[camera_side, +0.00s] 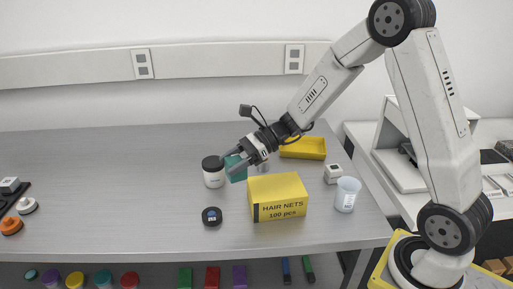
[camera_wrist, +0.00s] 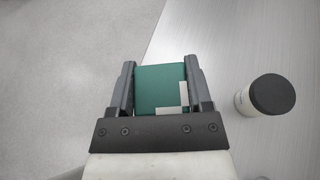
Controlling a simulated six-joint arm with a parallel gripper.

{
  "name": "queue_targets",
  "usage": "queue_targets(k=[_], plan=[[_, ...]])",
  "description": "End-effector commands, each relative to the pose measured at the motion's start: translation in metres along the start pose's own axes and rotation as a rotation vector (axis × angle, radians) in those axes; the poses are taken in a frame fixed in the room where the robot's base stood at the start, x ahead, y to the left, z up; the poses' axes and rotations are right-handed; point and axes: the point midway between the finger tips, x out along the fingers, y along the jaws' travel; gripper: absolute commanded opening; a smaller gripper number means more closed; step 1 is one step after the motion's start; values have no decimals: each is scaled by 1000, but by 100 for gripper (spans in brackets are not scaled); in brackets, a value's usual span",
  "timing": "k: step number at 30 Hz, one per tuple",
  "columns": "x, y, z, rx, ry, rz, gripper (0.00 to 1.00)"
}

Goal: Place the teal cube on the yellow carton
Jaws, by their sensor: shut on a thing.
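The teal cube (camera_side: 236,170) is between the fingers of my gripper (camera_side: 239,161) in the side view, left of and behind the yellow carton. In the wrist view the cube (camera_wrist: 159,88) sits between both fingers of my gripper (camera_wrist: 160,76), with a white L-shaped mark on one corner. My gripper is shut on it. The yellow carton (camera_side: 278,198), marked "HAIR NETS 100 pcs", stands on the table with its top clear. I cannot tell from these views how high the cube is above the table.
A black-lidded white jar (camera_side: 213,172) stands just left of the cube, and in the wrist view it (camera_wrist: 266,95) is on the right.

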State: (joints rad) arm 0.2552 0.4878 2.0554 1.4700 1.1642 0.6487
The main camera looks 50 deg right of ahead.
Motion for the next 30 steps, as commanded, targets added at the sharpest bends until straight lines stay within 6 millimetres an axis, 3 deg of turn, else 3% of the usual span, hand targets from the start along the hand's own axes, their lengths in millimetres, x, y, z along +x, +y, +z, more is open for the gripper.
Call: queue_targets(k=[1, 6, 12, 19, 30], plan=[[-16, -3, -3, 17, 0, -46, 0], [-60, -5, -15, 72, 0, -178, 0], [-96, -3, -26, 120, 2, -292, 0], [-112, 0, -31, 142, 3, -344, 0], [-107, 0, -44, 146, 3, -343, 0]])
